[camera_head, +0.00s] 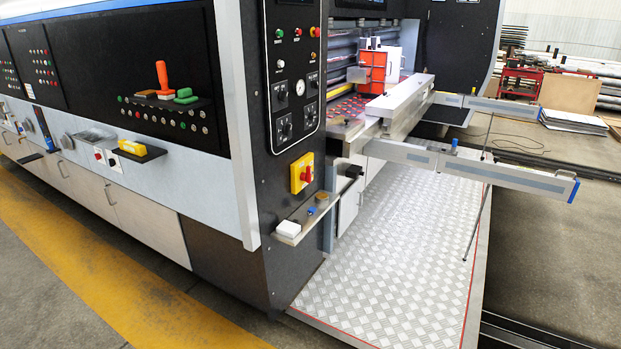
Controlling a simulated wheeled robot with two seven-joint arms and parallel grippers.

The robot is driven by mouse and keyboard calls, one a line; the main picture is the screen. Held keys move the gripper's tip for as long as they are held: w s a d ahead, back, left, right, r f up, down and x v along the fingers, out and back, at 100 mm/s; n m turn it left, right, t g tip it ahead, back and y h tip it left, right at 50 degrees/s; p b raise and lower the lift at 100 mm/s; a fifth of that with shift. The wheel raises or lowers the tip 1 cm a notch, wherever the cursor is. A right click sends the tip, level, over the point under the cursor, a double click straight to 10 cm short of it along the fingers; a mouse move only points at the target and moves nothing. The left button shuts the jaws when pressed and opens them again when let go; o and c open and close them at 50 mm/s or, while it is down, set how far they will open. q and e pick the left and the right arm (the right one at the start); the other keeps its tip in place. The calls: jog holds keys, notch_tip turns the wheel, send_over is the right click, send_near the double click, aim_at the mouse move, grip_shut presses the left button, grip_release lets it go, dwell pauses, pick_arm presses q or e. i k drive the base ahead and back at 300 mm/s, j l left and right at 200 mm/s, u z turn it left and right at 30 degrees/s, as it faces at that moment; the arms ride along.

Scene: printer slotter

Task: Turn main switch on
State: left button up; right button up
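A rotary switch with a red knob on a yellow plate (302,173) is on the dark front end of the machine, below the control panel. It looks like the main switch; the exact angle of its knob is too small to tell. Neither of my grippers shows in the head view, and nothing is touching the switch.
The dark control panel (294,75) with buttons and dials is above the switch. A small metal shelf (310,221) with a white block (288,229) juts out below it. Grey bars (470,165) stick out at right over a clear checker-plate platform (400,255).

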aim_at(305, 177)
jog(key=i+l, duration=0.1)
jog(key=i, duration=0.5)
jog(key=i+l+u, duration=0.1)
jog(key=i, duration=0.45)
jog(key=i+l, duration=0.15)
jog(key=i, duration=0.45)
jog(key=i+l+u, duration=0.1)
jog(key=i, duration=0.45)
